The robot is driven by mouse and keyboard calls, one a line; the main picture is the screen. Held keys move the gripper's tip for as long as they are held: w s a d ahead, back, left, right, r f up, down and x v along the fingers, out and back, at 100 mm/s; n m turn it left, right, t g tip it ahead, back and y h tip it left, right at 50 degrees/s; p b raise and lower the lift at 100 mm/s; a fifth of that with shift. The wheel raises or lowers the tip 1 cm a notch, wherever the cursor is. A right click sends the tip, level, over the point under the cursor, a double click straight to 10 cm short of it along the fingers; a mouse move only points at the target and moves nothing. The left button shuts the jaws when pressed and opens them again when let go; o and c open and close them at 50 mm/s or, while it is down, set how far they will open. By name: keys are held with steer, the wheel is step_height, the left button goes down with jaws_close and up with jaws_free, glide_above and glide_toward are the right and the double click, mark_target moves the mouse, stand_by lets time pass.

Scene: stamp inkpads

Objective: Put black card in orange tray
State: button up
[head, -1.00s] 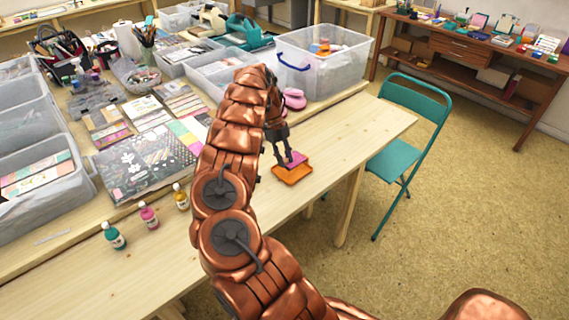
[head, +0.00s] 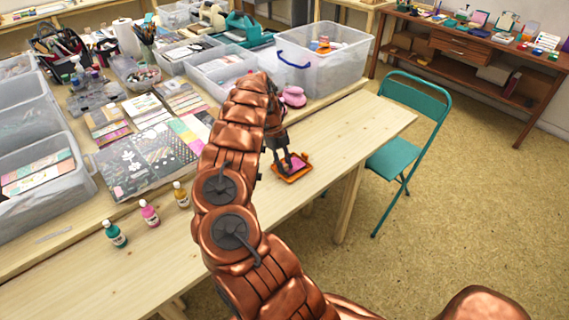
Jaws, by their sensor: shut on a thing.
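The orange tray (head: 291,180) lies on the wooden table, to the right of my arm. A flat pink-purple card-like piece (head: 297,164) is at my gripper's fingertips, within the tray's outline. My gripper (head: 287,164) points down over the tray and is shut on this piece. I cannot tell whether the piece touches the tray floor. No separate black card can be made out near the tray. My arm hides part of the table to the left.
Clear boxes (head: 322,72) stand behind, near a pink item (head: 292,96). Small bottles (head: 149,213) and a patterned pad (head: 146,163) are to the left. The table right of the tray is bare. A teal folding chair (head: 398,150) stands beyond its right edge.

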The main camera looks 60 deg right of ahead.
steer(key=shift+f, duration=0.1)
steer(key=o, duration=0.8)
steer(key=shift+c, duration=0.2)
